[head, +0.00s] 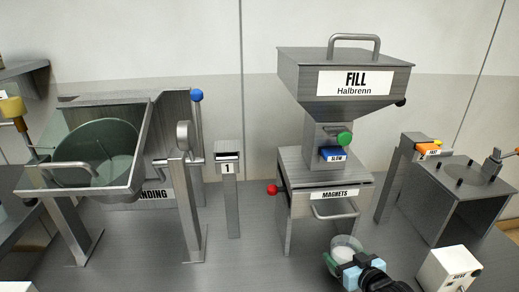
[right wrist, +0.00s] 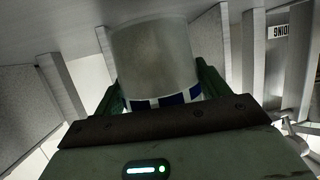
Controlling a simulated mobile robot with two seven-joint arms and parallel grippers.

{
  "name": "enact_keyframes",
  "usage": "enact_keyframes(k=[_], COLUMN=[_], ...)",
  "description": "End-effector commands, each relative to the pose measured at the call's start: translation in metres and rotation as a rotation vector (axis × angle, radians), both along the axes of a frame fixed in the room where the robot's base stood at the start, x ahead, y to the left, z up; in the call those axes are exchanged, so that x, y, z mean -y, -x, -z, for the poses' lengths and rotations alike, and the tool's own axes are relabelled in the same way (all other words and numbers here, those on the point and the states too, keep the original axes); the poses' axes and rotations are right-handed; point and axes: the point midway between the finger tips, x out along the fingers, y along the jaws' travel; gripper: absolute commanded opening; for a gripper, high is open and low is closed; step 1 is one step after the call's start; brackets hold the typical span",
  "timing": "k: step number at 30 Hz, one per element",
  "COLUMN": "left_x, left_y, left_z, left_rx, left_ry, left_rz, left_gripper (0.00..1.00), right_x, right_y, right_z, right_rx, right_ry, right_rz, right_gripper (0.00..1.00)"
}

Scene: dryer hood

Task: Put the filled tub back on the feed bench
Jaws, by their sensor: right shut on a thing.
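A small tub (head: 346,246) with pale contents is near the front of the head view, below and in front of the FILL hopper stand. My right gripper (head: 344,260) is shut on the tub. In the right wrist view the tub (right wrist: 153,52) is a grey cylinder with a blue and white band low on it, between the two green fingers. The grey metal bench top (head: 255,262) spreads under the machines; no label names it as the feed bench. I cannot tell whether the tub touches it. My left gripper is not in view.
The FILL hopper (head: 345,105) stands above a MAGNETS drawer (head: 335,206) with a handle, close behind the tub. A white labelled box (head: 447,270) is just right of my gripper. Bare bench lies left of the tub.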

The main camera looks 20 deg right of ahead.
Motion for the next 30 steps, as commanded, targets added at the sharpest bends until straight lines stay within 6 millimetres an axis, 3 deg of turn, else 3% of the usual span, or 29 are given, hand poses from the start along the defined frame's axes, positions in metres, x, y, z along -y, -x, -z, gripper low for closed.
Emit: enact_keyframes(k=[5, 8, 15, 21, 25, 30], left_x=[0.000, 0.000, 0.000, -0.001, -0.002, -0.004], left_y=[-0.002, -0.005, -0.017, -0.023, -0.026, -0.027], left_z=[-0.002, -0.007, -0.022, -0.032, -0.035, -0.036], left_rx=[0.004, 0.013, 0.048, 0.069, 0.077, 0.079], left_ry=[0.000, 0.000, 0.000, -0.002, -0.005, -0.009], left_rz=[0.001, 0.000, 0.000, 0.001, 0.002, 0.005], left_gripper=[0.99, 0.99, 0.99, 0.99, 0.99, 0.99], right_x=[-0.011, -0.035, -0.116, -0.160, -0.175, -0.182], right_y=[-0.002, -0.004, -0.003, 0.009, 0.018, 0.025], right_z=[-0.007, -0.020, -0.087, -0.147, -0.175, -0.191], right_rx=[0.002, -0.001, -0.004, 0.003, 0.006, 0.005], right_ry=[0.000, 0.000, 0.009, 0.011, 0.004, -0.001], right_rz=[-0.009, -0.029, -0.074, -0.068, -0.053, -0.040], right_gripper=[0.45, 0.45, 0.45, 0.45, 0.45, 0.45])
